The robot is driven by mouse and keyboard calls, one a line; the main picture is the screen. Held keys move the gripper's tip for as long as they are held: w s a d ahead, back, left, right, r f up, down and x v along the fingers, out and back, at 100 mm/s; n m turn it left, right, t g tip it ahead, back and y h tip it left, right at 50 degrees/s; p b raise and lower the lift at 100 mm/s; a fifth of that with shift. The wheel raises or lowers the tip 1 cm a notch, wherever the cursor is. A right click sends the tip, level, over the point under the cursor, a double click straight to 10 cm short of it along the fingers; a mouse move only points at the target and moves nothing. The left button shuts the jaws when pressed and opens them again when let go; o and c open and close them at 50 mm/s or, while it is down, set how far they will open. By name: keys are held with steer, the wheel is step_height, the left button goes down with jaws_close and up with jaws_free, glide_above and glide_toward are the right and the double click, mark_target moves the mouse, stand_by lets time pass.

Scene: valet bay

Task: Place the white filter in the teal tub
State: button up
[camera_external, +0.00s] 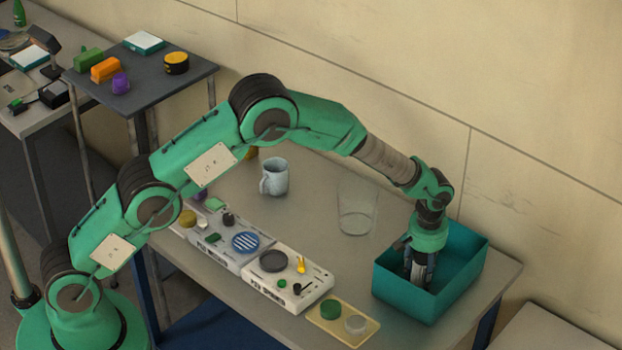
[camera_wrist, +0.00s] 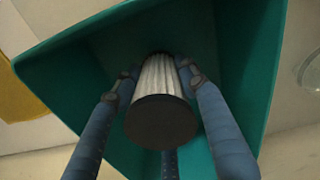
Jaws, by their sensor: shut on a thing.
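The teal tub (camera_external: 463,246) stands at the right end of the table. It fills most of the wrist view (camera_wrist: 245,45). My gripper (camera_external: 418,268) points down inside the tub's walls, with its fingertips below the rim in the external view. It is shut on the white filter (camera_wrist: 158,75), a pleated white cylinder with a dark end cap. In the wrist view the fingers of my gripper (camera_wrist: 158,72) sit on both sides of the filter. In the external view the filter is mostly hidden by the fingers. I cannot tell whether the filter touches the tub floor.
A clear glass (camera_external: 357,208) stands left of the tub, and a pale blue mug (camera_external: 274,177) is farther left. White panels (camera_external: 290,262) with several small parts lie along the front. A yellow tray (camera_external: 328,333) lies in front of the tub. The wall is close behind.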

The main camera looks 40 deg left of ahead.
mark_target(424, 255)
steer(key=shift+f, duration=0.6)
steer(key=shift+f, duration=0.2)
steer(key=o, duration=1.2)
steer(key=shift+r, duration=0.2)
step_height(424, 255, up, 12)
steer(key=shift+f, duration=0.1)
